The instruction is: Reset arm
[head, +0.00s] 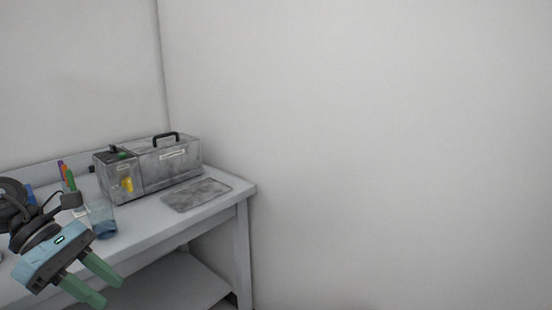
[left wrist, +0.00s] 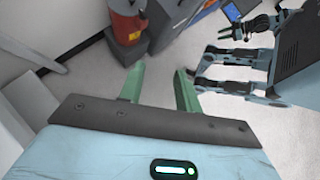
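My left gripper (head: 104,283) is in the lower left of the head view, in front of the table's front edge. Its two green fingers are apart with nothing between them. In the left wrist view the green fingers (left wrist: 160,90) also stand apart over bare floor. My right gripper is not seen in the head view.
A grey metal instrument box (head: 165,165) with a black handle stands on the white table (head: 150,222) against the wall. A flat grey plate (head: 197,194) lies before it. A bluish cup (head: 103,218) and pens (head: 68,176) are near my left arm. Right of the table is blank wall.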

